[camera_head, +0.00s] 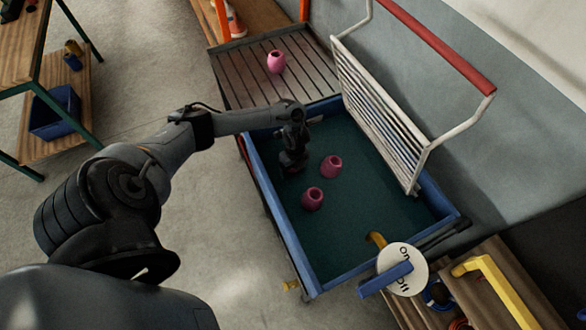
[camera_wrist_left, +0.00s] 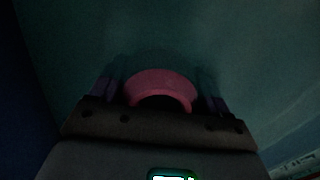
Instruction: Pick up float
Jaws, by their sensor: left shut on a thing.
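In the wrist view a pink float (camera_wrist_left: 162,84) with a dark round opening sits between the two fingers of my left gripper (camera_wrist_left: 161,92). The gripper is shut on it. In the head view my left gripper (camera_head: 292,165) points down into the blue-walled tank (camera_head: 283,232), near its far left corner, and its float is hidden behind the arm. Two more pink floats, one (camera_head: 331,166) and another (camera_head: 313,198), lie in the dark green tank to the right of and nearer than the gripper. Another pink float (camera_head: 276,61) stands on the slatted tray. My right gripper is not in view.
The slatted tray (camera_head: 237,78) adjoins the tank's far end. A white rack with a red top bar (camera_head: 440,45) rises along the tank's right side. A round On/Off sign with a blue lever (camera_head: 404,269) is at the near right corner.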

